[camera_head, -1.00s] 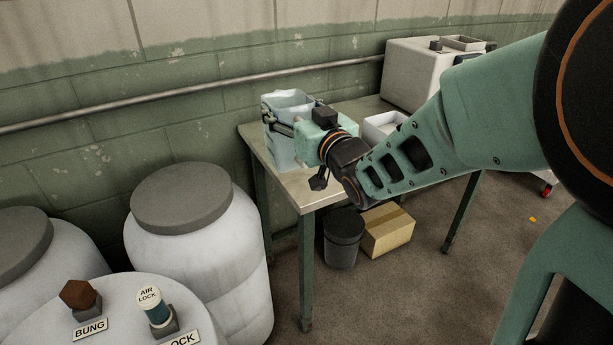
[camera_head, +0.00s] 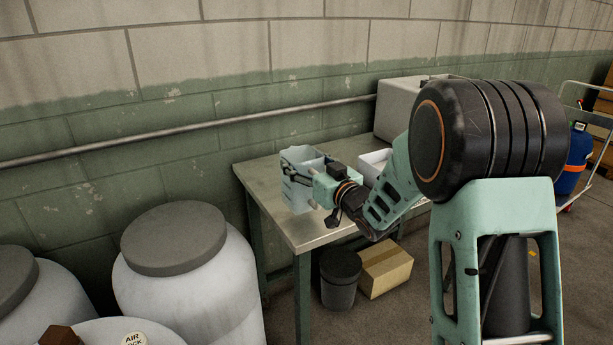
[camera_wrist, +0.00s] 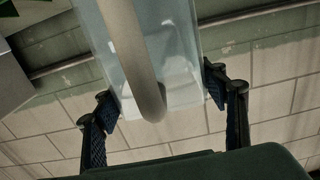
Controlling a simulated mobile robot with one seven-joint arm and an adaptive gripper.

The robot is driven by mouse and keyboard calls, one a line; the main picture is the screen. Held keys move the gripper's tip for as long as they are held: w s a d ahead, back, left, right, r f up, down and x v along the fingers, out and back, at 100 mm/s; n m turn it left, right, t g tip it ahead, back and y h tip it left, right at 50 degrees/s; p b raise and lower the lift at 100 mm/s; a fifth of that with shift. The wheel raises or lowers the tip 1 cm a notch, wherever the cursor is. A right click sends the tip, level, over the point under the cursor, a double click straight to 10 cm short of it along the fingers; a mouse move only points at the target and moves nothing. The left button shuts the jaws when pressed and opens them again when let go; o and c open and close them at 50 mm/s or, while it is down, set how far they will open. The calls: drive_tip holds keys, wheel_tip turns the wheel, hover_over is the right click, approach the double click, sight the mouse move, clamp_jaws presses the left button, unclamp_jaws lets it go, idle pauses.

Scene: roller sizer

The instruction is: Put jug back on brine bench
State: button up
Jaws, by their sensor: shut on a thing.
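The pale translucent jug (camera_head: 297,197) is upright at the left part of the bench (camera_head: 258,185). My gripper (camera_head: 299,171) is shut on the jug from the right side. In the wrist view the jug (camera_wrist: 182,60) fills the upper middle, with its thick curved handle (camera_wrist: 130,50) in front. The two dark finger pads of my gripper (camera_wrist: 162,97) press on either side of it. The jug's base looks at or very near the bench top; I cannot tell if it touches. My gripper hides part of the jug's side.
A white tray (camera_head: 374,161) and a large pale box-shaped unit (camera_head: 398,105) stand on the bench to the right. A pipe (camera_head: 200,138) runs along the wall behind. White barrels (camera_head: 185,280) stand front left. A dark bin (camera_head: 340,282) and cardboard box (camera_head: 386,268) are underneath.

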drive_tip(key=shift+w+d+f, duration=0.1)
drive_tip(key=shift+w+f, duration=0.2)
drive_tip(key=shift+f, duration=0.05)
drive_tip(key=shift+f+b, duration=0.3)
drive_tip(key=shift+f, duration=1.2)
drive_tip(key=shift+f, duration=0.25)
drive_tip(key=o, duration=2.1)
drive_tip(key=shift+r, duration=0.15)
drive_tip(key=shift+r, duration=0.2)
drive_tip(key=v, duration=1.2)
drive_tip(key=shift+d+f, duration=0.1)
